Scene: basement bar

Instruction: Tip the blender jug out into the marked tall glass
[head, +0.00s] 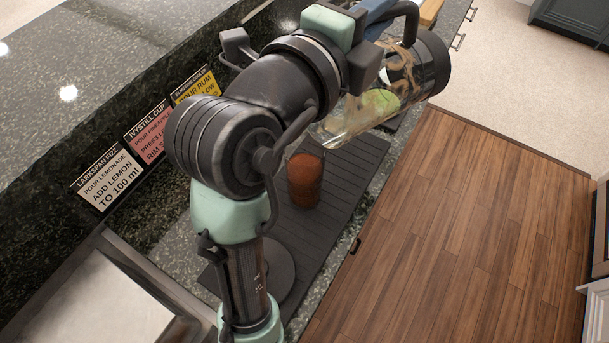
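The clear blender jug (376,103) is tilted in the air, its dark base end at upper right and its mouth low at left. Something green and brown streaks show inside it. My gripper (384,20) is at the jug's black handle and appears shut on it; the fingertips are partly hidden. A glass with reddish-brown contents (305,181) stands upright on the dark ribbed mat (343,183), just below and left of the jug's mouth.
Recipe cards (107,180) lean against the dark stone ledge at left. A metal sink (95,300) is at lower left. A round dark disc (279,270) lies on the mat behind my arm. A wooden item (430,12) is at the top. Open wooden floor (460,220) lies right.

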